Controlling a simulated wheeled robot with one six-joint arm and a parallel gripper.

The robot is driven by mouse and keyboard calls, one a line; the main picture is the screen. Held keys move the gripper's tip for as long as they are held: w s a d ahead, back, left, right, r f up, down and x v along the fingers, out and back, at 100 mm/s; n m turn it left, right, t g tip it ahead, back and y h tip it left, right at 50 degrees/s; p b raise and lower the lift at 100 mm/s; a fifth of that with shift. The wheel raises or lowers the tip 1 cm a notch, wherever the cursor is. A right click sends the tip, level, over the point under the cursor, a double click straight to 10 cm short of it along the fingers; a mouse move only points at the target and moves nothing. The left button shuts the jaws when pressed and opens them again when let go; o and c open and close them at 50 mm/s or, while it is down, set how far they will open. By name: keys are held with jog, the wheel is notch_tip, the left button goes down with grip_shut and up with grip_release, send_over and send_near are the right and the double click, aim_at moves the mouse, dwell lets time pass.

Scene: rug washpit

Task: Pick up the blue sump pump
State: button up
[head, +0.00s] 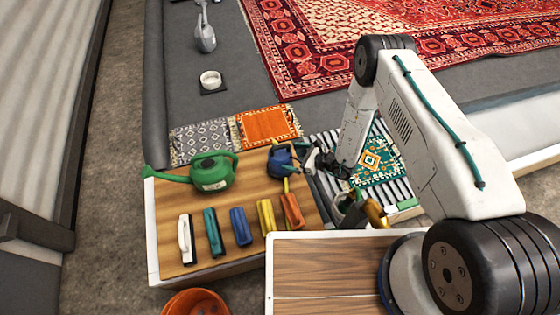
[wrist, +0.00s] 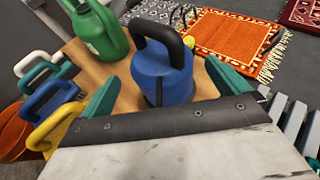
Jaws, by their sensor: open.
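The blue sump pump (head: 280,158) stands upright near the back right of the wooden bench top (head: 210,262), with a dark handle on top. In the wrist view the pump (wrist: 163,78) is just beyond my gripper, its black handle arching up. My gripper (head: 308,160) is close to the right side of the pump in the head view. In the wrist view my gripper (wrist: 166,86) is open, one teal finger on each side of the pump's blue body. I cannot tell whether either finger touches it. The pump's lower part is partly hidden.
A green watering can (head: 210,172) stands left of the pump. Several coloured brushes, including a yellow one (head: 266,216), stand along the bench front. An orange bucket (head: 195,303) is below. Small rugs, one orange (head: 268,126), lie behind the bench.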

aim_at(280, 155)
jog(key=shift+a+f, duration=0.15)
jog(key=shift+f, duration=0.3)
jog(key=x, duration=0.7)
jog(key=shift+f, duration=0.35)
jog(key=shift+w+r, duration=0.1)
jog(key=c, duration=1.7)
